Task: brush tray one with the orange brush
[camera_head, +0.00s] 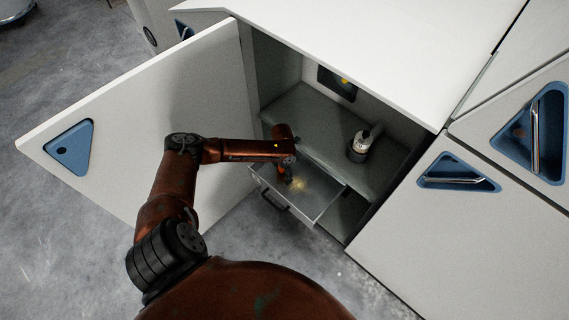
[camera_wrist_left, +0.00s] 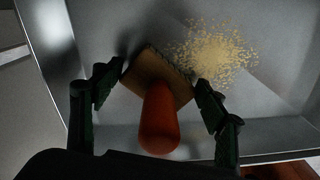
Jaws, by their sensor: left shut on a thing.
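The tray (camera_head: 325,206) is a grey metal drawer with a dark handle, pulled partly out of the open cabinet. A patch of pale yellow crumbs (camera_head: 301,184) lies on its floor; the crumbs also show in the left wrist view (camera_wrist_left: 213,55). My left gripper (camera_head: 287,178) reaches down into the tray. In the left wrist view, its fingers (camera_wrist_left: 155,88) are shut on the orange brush (camera_wrist_left: 160,118), which has an orange handle and a wooden head with dark bristles. The brush head is beside the crumbs, at their lower left. In the head view the brush is hidden. My right gripper is out of view.
A grey and white bottle-like container (camera_head: 360,146) stands on the grey shelf (camera_head: 318,128) behind the tray. The white cabinet door (camera_head: 150,105) stands open on the left. Closed panels with blue recessed handles (camera_head: 458,172) are on the right.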

